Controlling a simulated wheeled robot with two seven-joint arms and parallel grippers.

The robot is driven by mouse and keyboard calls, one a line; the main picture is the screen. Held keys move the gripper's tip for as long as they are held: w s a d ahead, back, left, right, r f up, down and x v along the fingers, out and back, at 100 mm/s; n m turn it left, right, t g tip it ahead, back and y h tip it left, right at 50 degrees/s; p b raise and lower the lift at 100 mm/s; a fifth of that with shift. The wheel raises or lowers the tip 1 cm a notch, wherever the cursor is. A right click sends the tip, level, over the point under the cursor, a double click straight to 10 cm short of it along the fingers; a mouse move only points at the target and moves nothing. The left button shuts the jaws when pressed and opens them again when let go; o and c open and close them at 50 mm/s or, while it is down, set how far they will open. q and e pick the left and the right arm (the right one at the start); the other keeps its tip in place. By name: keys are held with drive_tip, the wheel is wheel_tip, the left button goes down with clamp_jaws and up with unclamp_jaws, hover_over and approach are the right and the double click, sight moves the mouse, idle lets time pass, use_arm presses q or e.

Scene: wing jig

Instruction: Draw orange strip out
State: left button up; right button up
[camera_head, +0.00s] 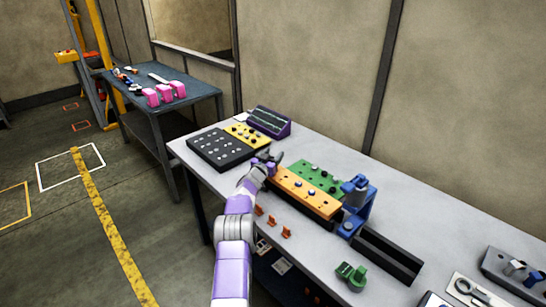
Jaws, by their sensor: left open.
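The wrist hides part of that end. My right gripper does not show.
A black panel (219,150), a yellow plate (246,134) and a purple rack (269,122) stand at the table's left end. Small orange clips (286,232) lie along the front edge. A black open tray (388,254) and a green part (351,275) are to the right.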

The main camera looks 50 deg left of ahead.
use_arm(q)
drive_tip(key=shift+f, duration=0.1)
wheel_tip(320, 180, up, 10)
drive_tip(key=p, duration=0.3)
idle(0.6)
